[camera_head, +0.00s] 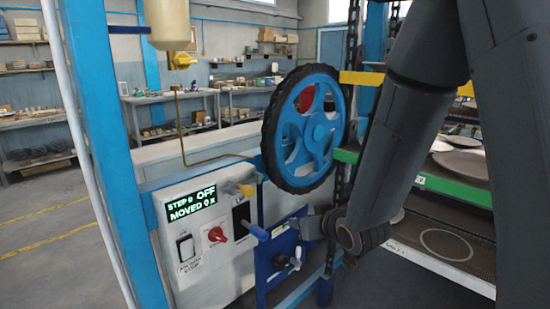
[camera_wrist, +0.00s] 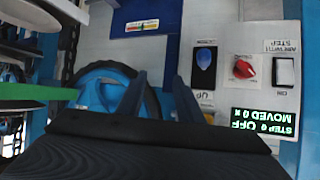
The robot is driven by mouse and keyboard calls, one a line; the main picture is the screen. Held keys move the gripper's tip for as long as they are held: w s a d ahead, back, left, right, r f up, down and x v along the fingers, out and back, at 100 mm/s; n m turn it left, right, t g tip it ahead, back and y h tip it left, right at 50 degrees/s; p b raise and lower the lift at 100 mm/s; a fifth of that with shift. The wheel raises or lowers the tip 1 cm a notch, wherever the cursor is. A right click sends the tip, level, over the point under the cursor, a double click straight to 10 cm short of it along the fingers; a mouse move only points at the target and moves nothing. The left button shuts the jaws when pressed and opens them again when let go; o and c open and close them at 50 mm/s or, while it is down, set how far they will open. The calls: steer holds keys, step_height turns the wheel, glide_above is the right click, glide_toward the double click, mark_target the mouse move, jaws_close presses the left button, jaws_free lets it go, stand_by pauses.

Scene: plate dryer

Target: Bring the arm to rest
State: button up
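My gripper (camera_head: 303,227) is in front of the machine's control panel (camera_head: 190,265), at the end of my arm, which comes down from the upper right. In the wrist view my gripper (camera_wrist: 161,85) shows two dark fingers standing apart, with nothing held between them. The blue-tipped lever (camera_head: 258,232) is just left of the gripper in the head view; it also shows beyond the fingers in the wrist view (camera_wrist: 204,67). I cannot tell whether the gripper touches the blue bracket beside it.
A large blue handwheel (camera_head: 305,128) stands above the gripper. A red knob (camera_head: 217,235), a rocker switch (camera_head: 186,248) and a display (camera_head: 190,205) reading STEP 0, OFF, MOVED 0 are on the panel. A green-edged rack (camera_head: 430,183) with plates is to the right.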

steer(key=s+d+f+m+g+h, duration=0.2)
steer(key=s+d+f+g+h, duration=0.15)
steer(key=s+d, duration=0.4)
steer(key=s+d+m+g, duration=0.1)
steer(key=s+d+g, duration=0.1)
steer(key=s, duration=0.5)
steer(key=s+d+m+g, duration=0.1)
steer(key=s+d+g, duration=0.1)
steer(key=s+g, duration=0.2)
steer(key=s+h, duration=0.1)
steer(key=s, duration=0.1)
steer(key=shift+s+d+r, duration=0.15)
steer(key=shift+s+r, duration=0.25)
steer(key=shift+c, duration=0.2)
